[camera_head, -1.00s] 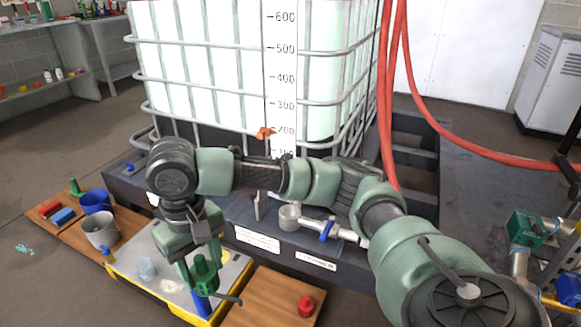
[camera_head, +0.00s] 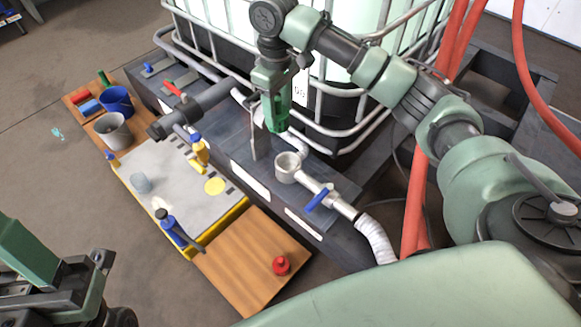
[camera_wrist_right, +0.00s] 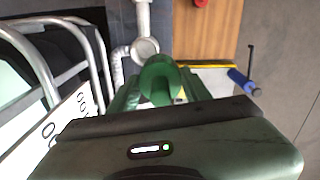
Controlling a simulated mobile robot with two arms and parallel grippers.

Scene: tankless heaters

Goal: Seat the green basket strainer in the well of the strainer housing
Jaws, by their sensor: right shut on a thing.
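My right gripper (camera_head: 277,98) is shut on the green basket strainer (camera_head: 278,114) and holds it in the air near the cage of the tank. The strainer housing (camera_head: 287,168) is a light grey cup with an open round well, fixed on the dark ledge below and slightly right of the strainer. In the right wrist view the round green strainer (camera_wrist_right: 160,80) fills the middle, with the housing (camera_wrist_right: 145,48) just beyond it. The strainer is apart from the well. Part of my left arm shows at the lower left of the head view; its fingertips are not clear.
A blue-handled valve (camera_head: 320,197) and a white hose (camera_head: 374,240) run right from the housing. An upright plate (camera_head: 260,137) stands left of it. A grey-topped yellow tray (camera_head: 160,185), a wooden board (camera_head: 245,255) with a red part (camera_head: 281,265), and red hoses (camera_head: 416,200) surround the ledge.

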